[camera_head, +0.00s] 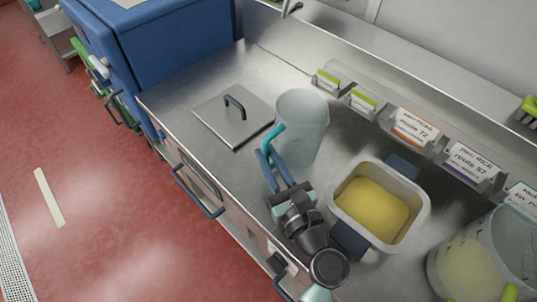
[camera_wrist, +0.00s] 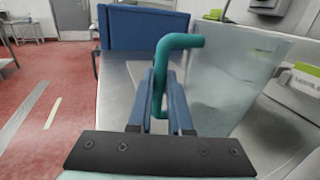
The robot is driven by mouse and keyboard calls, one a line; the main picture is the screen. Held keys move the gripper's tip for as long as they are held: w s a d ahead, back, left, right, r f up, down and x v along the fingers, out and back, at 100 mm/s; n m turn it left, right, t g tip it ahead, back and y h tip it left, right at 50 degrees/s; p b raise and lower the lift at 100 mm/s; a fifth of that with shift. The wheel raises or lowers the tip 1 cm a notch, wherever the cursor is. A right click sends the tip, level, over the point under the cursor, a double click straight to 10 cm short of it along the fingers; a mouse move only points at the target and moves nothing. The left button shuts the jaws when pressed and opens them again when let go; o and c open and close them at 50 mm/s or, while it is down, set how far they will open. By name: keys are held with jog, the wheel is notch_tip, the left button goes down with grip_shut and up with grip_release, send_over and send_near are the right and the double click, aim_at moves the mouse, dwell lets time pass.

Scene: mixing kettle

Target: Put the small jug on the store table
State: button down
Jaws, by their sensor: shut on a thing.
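A translucent pale jug (camera_head: 301,125) with a teal handle stands upright on, or just above, the steel counter; I cannot tell which. I take it to be the small jug. In the wrist view its body (camera_wrist: 235,75) is on the right and the handle is in the middle. My gripper (camera_head: 269,162) is at the handle's side of the jug, with its blue fingers shut on the handle. In the wrist view the fingers (camera_wrist: 159,88) lie on both sides of the handle's upright part. I cannot make out which surface is the store table.
A flat metal lid (camera_head: 233,115) lies left of the jug. A steel pan (camera_head: 410,233) with yellow contents sits close to my gripper's right. A larger clear vessel (camera_head: 510,245) stands at bottom right. Labelled holders (camera_head: 415,131) line the back. A blue cabinet (camera_head: 180,45) stands beyond the counter's far end.

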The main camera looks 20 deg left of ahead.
jog(key=c, duration=0.8)
grip_release()
jog(key=shift+c, duration=0.2)
